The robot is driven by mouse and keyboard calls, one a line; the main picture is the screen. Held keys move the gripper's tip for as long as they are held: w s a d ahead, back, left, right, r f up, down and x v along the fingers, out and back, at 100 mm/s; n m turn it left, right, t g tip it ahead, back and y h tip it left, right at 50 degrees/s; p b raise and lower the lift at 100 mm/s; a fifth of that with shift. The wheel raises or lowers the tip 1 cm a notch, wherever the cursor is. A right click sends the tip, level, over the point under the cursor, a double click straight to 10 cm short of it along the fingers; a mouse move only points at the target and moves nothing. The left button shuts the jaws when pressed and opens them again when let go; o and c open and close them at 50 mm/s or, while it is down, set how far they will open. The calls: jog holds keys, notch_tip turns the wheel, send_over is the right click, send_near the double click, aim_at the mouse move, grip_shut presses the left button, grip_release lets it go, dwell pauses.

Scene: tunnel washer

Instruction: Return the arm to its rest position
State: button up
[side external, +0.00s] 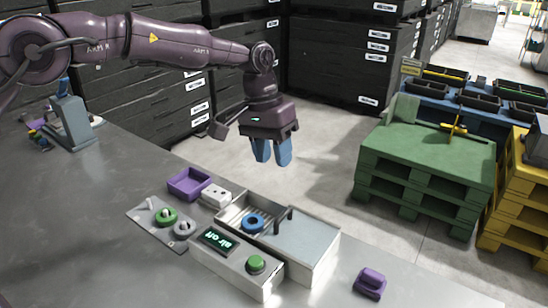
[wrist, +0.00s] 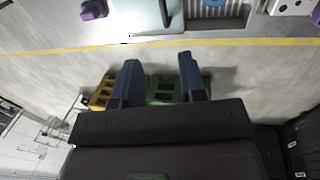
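My purple arm reaches in from the upper left in the side external view. My gripper (side external: 273,160) hangs in the air with its two blue fingers pointing down, behind the washer unit on the grey bench. In the wrist view the fingers (wrist: 159,62) are apart with nothing between them.
Left of the unit are a purple tray (side external: 188,182), a white block with holes (side external: 216,195) and a plate with pegs and rings (side external: 150,226). A purple block (side external: 370,282) lies at right. Black crates (side external: 350,50) stand behind; a green pallet stack (side external: 425,175) stands right.

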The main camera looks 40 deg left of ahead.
jog(key=s+a+r+t, duration=0.2)
jog(key=s+a+r, duration=0.2)
jog(key=s, duration=0.7)
jog(key=s+a+r+t+y, duration=0.1)
jog(key=s+a+r, duration=0.3)
jog(key=s, duration=0.7)
jog(key=s+a+r+t+y, duration=0.1)
jog(key=s+a+r, duration=0.3)
jog(key=s+a, duration=0.4)
jog(key=s+t, duration=0.1)
jog(key=s, duration=0.2)
jog(key=shift+r+t, duration=0.3)
jog(key=shift+r, duration=0.05)
